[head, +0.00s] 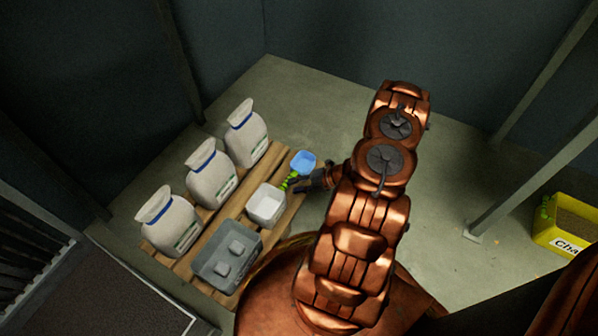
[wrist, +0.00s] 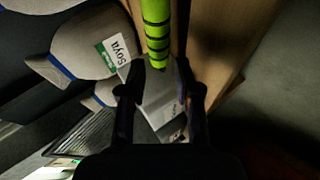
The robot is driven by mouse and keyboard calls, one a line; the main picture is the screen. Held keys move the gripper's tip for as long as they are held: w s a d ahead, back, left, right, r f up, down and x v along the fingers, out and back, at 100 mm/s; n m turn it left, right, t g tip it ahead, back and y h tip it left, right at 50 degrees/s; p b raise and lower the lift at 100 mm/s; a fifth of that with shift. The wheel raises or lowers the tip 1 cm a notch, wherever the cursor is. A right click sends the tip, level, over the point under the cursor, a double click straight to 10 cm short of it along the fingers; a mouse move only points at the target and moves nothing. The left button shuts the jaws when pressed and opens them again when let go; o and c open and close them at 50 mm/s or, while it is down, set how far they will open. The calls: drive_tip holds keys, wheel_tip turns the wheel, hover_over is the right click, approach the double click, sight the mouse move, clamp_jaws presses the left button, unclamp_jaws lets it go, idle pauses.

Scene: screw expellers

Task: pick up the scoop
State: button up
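The scoop has a blue bowl (head: 304,162) and a green handle (head: 289,181) in the head view, at the right edge of the pallet near a white bin. In the wrist view its green handle with black rings (wrist: 156,32) comes down from the top edge, and the blue bowl is out of that picture. My gripper (head: 303,187) is right beside the handle. In the wrist view the fingers of my gripper (wrist: 160,80) are apart, with the handle's end between or just beyond the tips and gaps on both sides. I see no contact.
A wooden pallet (head: 200,243) holds several white sacks (head: 246,135), the white bin (head: 266,205) and a grey crate (head: 226,259). A yellow bin (head: 570,223) stands far right beside a metal post. The floor behind my arm is clear.

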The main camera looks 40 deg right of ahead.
sight(285, 188)
drive_tip(key=shift+b+x, duration=1.2)
drive_tip(key=shift+x, duration=1.3)
drive_tip(key=shift+s+a, duration=0.15)
drive_tip(key=shift+c, duration=0.2)
clamp_jaws()
drive_tip(key=shift+r, duration=0.1)
